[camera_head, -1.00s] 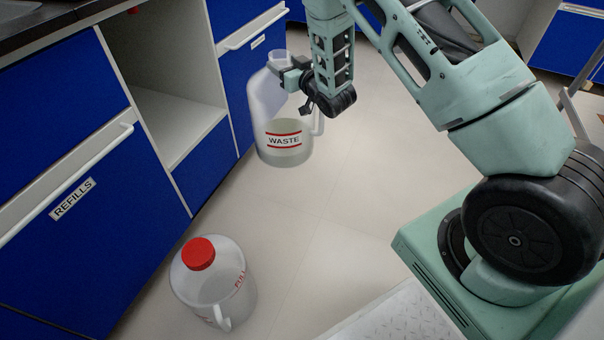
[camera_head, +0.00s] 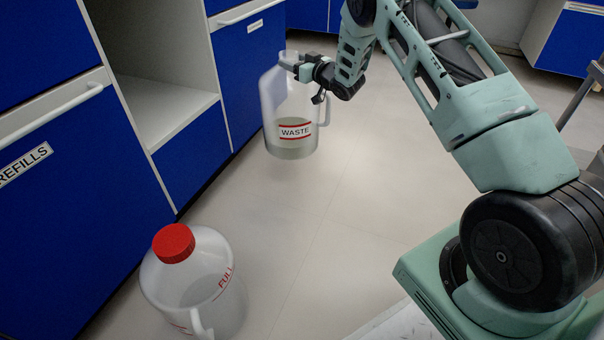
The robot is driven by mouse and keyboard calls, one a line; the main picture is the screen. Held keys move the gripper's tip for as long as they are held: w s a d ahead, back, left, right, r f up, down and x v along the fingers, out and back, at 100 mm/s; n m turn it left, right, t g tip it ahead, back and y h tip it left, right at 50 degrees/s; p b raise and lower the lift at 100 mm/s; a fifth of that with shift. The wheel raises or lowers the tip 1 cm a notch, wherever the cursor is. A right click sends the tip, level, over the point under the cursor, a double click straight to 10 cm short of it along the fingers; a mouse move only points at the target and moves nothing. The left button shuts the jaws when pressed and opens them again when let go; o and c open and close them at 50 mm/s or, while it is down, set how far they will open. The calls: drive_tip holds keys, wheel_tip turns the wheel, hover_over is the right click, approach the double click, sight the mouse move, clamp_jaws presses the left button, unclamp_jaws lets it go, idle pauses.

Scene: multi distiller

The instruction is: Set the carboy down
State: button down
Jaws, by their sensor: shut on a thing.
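The carboy labelled WASTE (camera_head: 292,131) is a translucent white jug with a side handle and a greyish liquid in its lower part. It hangs upright in front of the blue cabinets, seemingly above the floor. My gripper (camera_head: 298,68) is shut on its neck, and the fingers partly hide the top. A second carboy (camera_head: 205,275), marked FULL and closed with a red cap (camera_head: 173,243), stands on the floor at the lower left, apart from the first.
Blue cabinets (camera_head: 190,143) line the left side, with an open white shelf bay (camera_head: 165,108) between them. A drawer labelled REFILLS (camera_head: 24,164) is at the far left. The pale floor (camera_head: 375,205) is clear in the middle.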

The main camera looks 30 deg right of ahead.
drive_tip(key=w+d+f+b, duration=0.1)
drive_tip(key=d+f+b, duration=0.1)
drive_tip(key=d+b, duration=0.1)
drive_tip(key=w+d+f+b, duration=0.1)
drive_tip(key=b, duration=0.1)
drive_tip(key=shift+w+d+f, duration=0.3)
drive_tip(key=shift+w+d, duration=0.05)
drive_tip(key=shift+d, duration=0.05)
drive_tip(key=shift+w+d+f+b, duration=0.25)
drive_tip(key=shift+d+f+b, duration=0.05)
drive_tip(key=shift+d+b, duration=0.45)
wheel_tip(320, 180, down, 10)
drive_tip(key=b, duration=0.7)
drive_tip(key=shift+c, duration=2.4)
unclamp_jaws()
drive_tip(key=shift+s+f, duration=0.15)
drive_tip(key=shift+f, duration=0.4)
drive_tip(key=shift+r, duration=0.1)
